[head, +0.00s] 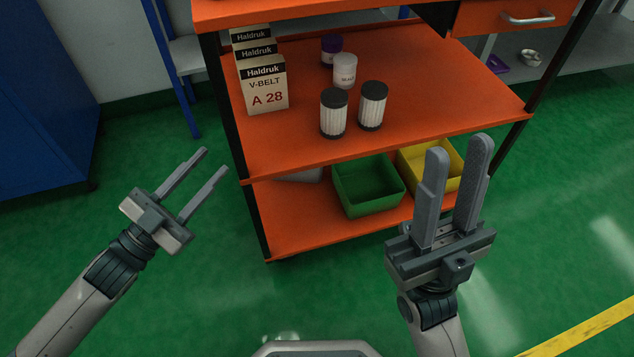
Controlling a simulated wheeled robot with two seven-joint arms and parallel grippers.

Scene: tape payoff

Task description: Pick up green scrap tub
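The green scrap tub (368,206) sits on the bottom shelf of the orange cart, near its front edge. It is an open box, and the part of its interior that shows looks empty. The middle shelf hangs over its back part. My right gripper (458,150) is open and empty, in front of the cart and to the right of the green tub in the picture. My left gripper (212,162) is open and empty, left of the cart and apart from the tub.
A yellow tub (446,177) stands right of the green one, partly hidden by my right gripper. A grey item (300,176) lies left of it. The orange middle shelf (430,95) above holds V-belt boxes (266,86), filters (334,113) and small jars (345,70). The green floor in front is clear.

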